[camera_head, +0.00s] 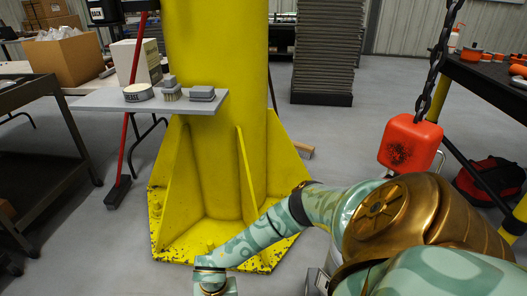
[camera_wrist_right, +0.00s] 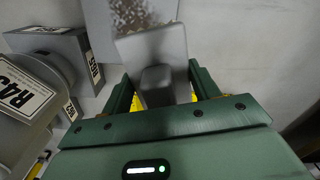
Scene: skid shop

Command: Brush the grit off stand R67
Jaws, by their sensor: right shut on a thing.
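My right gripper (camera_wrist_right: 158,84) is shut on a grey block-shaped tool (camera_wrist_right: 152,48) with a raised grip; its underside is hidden. Just beyond the tool in the right wrist view, dark speckled grit (camera_wrist_right: 138,14) lies on a pale grey surface. No label shows on that surface, so I cannot tell for sure that it is stand R67. Whether the tool touches the grit I cannot tell. In the head view my right arm (camera_head: 255,236) reaches down to the bottom edge, and its gripper is cut off. My left gripper is in neither view.
Grey stands labelled R43 (camera_wrist_right: 22,92) and R65 (camera_wrist_right: 82,42) are left of my right gripper. A yellow column (camera_head: 215,150) with a flanged base fills the head view's middle. A red hook block (camera_head: 410,143) hangs right.

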